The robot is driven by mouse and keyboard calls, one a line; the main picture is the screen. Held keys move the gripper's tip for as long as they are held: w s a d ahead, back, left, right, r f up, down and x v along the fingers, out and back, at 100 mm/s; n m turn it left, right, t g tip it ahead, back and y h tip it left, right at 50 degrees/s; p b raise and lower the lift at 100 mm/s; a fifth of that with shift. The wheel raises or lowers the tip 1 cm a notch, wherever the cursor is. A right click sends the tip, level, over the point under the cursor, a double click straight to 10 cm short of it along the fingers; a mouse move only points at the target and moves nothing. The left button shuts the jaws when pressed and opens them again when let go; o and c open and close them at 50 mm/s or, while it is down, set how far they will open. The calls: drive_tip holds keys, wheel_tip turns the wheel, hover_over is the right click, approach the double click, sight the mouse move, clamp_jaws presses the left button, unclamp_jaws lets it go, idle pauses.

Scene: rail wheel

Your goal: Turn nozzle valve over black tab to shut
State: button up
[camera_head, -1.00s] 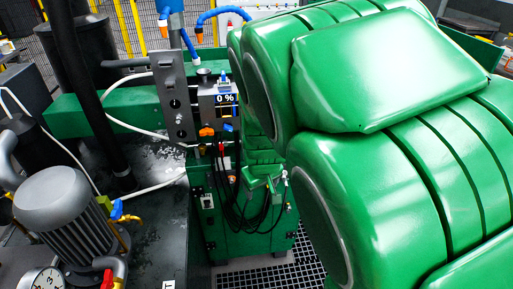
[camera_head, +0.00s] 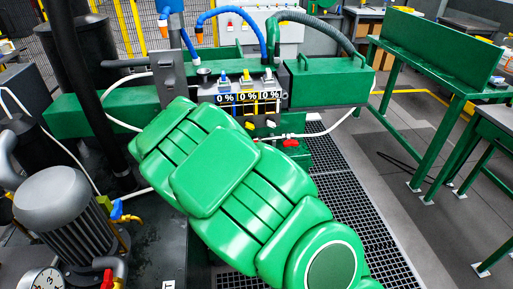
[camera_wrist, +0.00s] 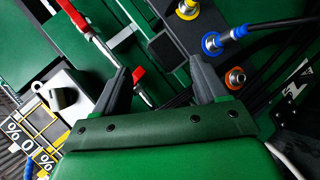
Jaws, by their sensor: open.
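In the wrist view my gripper (camera_wrist: 163,82) is open and nothing is seen held between its two dark fingers. A red-handled valve lever (camera_wrist: 73,14) with a silver rod runs down to the left finger. A second red piece (camera_wrist: 139,74) lies just beyond that finger, inside the gap; I cannot tell if they touch. A pale block with a grey knob (camera_wrist: 66,96) is left of the gripper, by the percent labels (camera_wrist: 22,140). In the head view several small valve handles (camera_head: 246,76) stand above 0 % displays (camera_head: 247,97). I cannot single out the black tab. My arm hides the gripper there.
Right of the gripper are hose fittings with yellow, blue and orange rings (camera_wrist: 212,42) and black cables. In the head view a green box (camera_head: 325,82) with hoses stands right of the displays. A green bench (camera_head: 430,55) is farther right, with open floor before it.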

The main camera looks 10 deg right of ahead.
drive_tip(key=shift+w+d+r+n+t+h, duration=0.4)
drive_tip(key=shift+w+n+t, duration=0.55)
drive_tip(key=shift+w, duration=0.4)
drive_tip(key=shift+w+d+r+n+t+h, duration=0.25)
drive_tip(key=shift+w+r+n+t, duration=0.2)
drive_tip(key=shift+w+n+t, duration=0.75)
drive_tip(key=shift+w+d+r+n+t+h, duration=0.4)
drive_tip(key=shift+w+n+t, duration=0.35)
drive_tip(key=shift+w, duration=0.75)
drive_tip(key=c, duration=0.7)
